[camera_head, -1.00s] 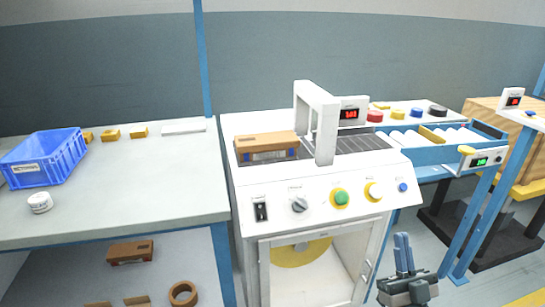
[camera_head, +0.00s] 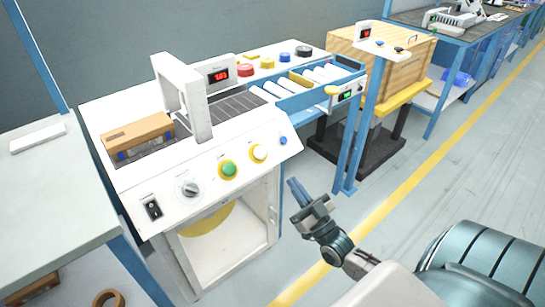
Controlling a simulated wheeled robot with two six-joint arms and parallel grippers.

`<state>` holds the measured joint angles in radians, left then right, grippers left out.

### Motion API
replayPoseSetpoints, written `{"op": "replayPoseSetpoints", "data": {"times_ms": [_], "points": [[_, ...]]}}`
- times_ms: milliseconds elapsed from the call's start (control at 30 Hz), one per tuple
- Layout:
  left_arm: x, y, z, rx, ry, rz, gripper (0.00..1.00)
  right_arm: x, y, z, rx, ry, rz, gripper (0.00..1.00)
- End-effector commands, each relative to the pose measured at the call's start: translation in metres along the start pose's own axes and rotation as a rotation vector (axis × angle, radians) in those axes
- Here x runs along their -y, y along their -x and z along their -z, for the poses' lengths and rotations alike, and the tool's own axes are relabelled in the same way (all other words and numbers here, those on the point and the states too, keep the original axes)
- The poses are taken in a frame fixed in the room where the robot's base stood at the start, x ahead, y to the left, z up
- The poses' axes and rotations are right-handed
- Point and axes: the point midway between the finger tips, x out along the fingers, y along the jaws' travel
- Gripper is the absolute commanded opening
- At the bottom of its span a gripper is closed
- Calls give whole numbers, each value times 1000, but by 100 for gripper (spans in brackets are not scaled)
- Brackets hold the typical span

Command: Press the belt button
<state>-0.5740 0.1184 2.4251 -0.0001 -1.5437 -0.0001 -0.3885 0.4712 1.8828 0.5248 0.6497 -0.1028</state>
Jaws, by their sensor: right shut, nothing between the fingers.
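My right gripper (camera_head: 294,184) is shut and empty. In the picture it is below and right of the panel, apart from it, fingers pointing up. My left gripper is out of view.
A roller conveyor with a control box (camera_head: 346,93) and a blue post (camera_head: 357,150) stand right of the machine. A wooden crate (camera_head: 385,58) is behind. Open floor lies right.

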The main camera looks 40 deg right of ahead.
Motion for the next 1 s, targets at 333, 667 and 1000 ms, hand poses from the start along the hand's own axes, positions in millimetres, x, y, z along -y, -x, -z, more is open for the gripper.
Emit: {"op": "replayPoseSetpoints", "data": {"times_ms": [333,667,1000], "points": [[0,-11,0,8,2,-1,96,0,-56,2,-8,-1,-1,0],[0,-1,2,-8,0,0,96,0,-102,-17,-1,0,-2,0],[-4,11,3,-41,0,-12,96,0,-109,-38,-1,0,0,0]]}}
